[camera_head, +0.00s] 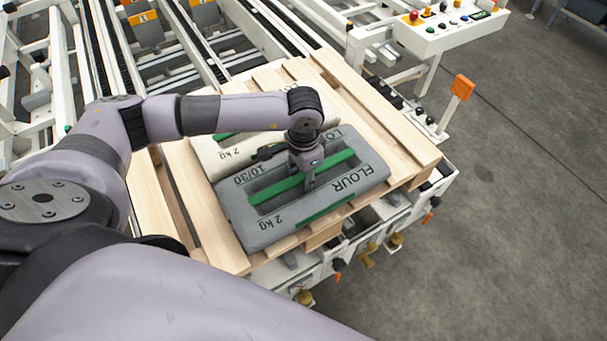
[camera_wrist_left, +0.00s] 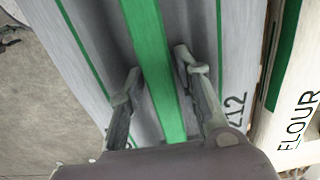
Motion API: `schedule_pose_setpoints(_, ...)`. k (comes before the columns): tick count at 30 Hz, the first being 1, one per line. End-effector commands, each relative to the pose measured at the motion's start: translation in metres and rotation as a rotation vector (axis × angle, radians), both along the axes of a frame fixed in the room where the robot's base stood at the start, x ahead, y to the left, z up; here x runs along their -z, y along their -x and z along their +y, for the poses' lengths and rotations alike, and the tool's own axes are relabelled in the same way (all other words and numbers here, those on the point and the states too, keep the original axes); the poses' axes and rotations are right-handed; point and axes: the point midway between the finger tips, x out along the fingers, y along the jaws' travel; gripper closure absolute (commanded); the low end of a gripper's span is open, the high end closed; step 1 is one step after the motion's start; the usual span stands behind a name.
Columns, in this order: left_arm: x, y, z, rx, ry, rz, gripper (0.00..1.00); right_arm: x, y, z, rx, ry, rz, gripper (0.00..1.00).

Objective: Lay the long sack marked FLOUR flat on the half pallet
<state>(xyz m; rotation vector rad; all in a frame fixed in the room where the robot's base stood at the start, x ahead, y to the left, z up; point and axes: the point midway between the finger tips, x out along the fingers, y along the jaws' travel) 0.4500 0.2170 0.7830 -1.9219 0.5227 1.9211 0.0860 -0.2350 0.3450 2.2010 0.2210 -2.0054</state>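A grey long sack (camera_head: 267,233) marked FLOUR lies flat on the wooden half pallet (camera_head: 177,176), at its near side. It has green bands and dark recessed strips. My left gripper (camera_head: 310,183) is over the middle of this sack, pointing down. In the left wrist view its two fingers (camera_wrist_left: 158,72) stand apart on either side of the green middle band, with grey sack showing between band and fingers. It looks open; whether the fingertips touch the sack is unclear. My right gripper is not in view.
A cream sack (camera_head: 207,155) with green marks lies beside the grey one, partly behind my arm; its FLOUR print shows in the left wrist view (camera_wrist_left: 298,125). A control panel (camera_head: 440,28) stands at upper right. Grey floor is clear at right.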

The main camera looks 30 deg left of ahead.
Motion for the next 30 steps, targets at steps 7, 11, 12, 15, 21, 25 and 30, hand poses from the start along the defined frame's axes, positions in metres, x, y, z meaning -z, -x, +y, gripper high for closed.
schedule_pose_setpoints(7, 0.0, 0.0, 0.0, 0.0, 0.001, 0.001, 0.6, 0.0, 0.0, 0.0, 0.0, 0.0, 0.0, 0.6)
schedule_pose_setpoints(11, -0.001, 0.0, 0.0, 0.0, 0.001, 0.001, 0.6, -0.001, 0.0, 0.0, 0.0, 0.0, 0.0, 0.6)
schedule_pose_setpoints(12, -0.002, 0.0, 0.0, 0.0, 0.001, 0.001, 0.6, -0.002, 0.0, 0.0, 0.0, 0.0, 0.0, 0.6)
schedule_pose_setpoints(15, -0.009, -0.001, -0.001, 0.001, 0.002, -0.002, 0.6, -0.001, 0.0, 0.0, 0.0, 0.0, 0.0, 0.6)
schedule_pose_setpoints(21, -0.048, -0.001, 0.0, 0.002, 0.001, -0.006, 0.6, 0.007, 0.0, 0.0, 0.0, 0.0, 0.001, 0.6)
schedule_pose_setpoints(25, -0.077, -0.001, 0.0, 0.002, 0.001, -0.005, 0.6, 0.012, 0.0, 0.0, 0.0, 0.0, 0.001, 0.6)
schedule_pose_setpoints(30, -0.106, -0.001, 0.0, 0.0, 0.001, -0.003, 0.6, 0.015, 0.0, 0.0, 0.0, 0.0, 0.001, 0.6)
